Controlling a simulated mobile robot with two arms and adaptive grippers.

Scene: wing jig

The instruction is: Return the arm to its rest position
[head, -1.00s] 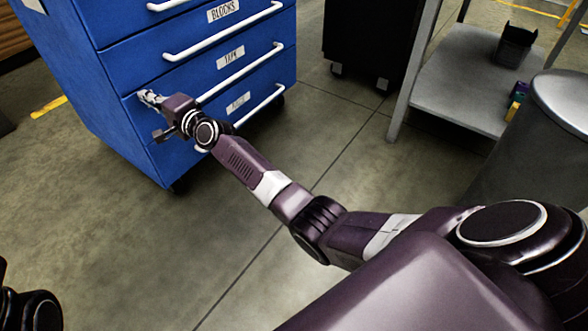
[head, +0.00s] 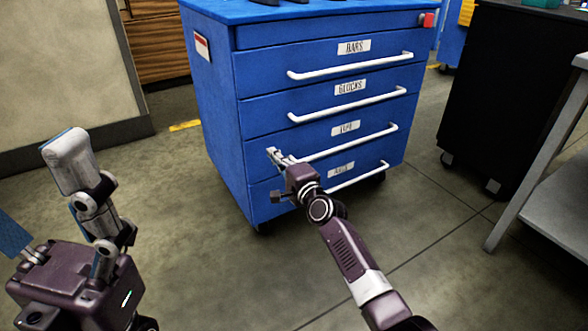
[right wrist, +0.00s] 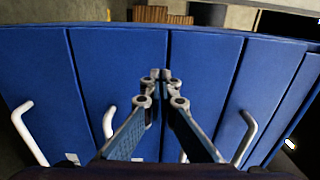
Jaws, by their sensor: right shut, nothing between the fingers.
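My right gripper (head: 274,155) is shut and empty in front of the lower drawers of the blue drawer cabinet (head: 215,110). In the right wrist view its fingertips (right wrist: 161,76) meet, with the blue drawer fronts (right wrist: 195,65) behind them. The right arm stretches from the lower right toward the cabinet. I cannot tell whether the fingers touch a drawer front. My left gripper (head: 42,195) is at the lower left with its fingers apart, partly cut by the picture edge, and nothing shows between them.
The cabinet's drawers look closed, with white bar handles (head: 350,68). A black wheeled cabinet (head: 500,90) stands to the right, beside a grey metal shelf (head: 550,215). Open concrete floor (head: 220,270) lies in front of the blue cabinet.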

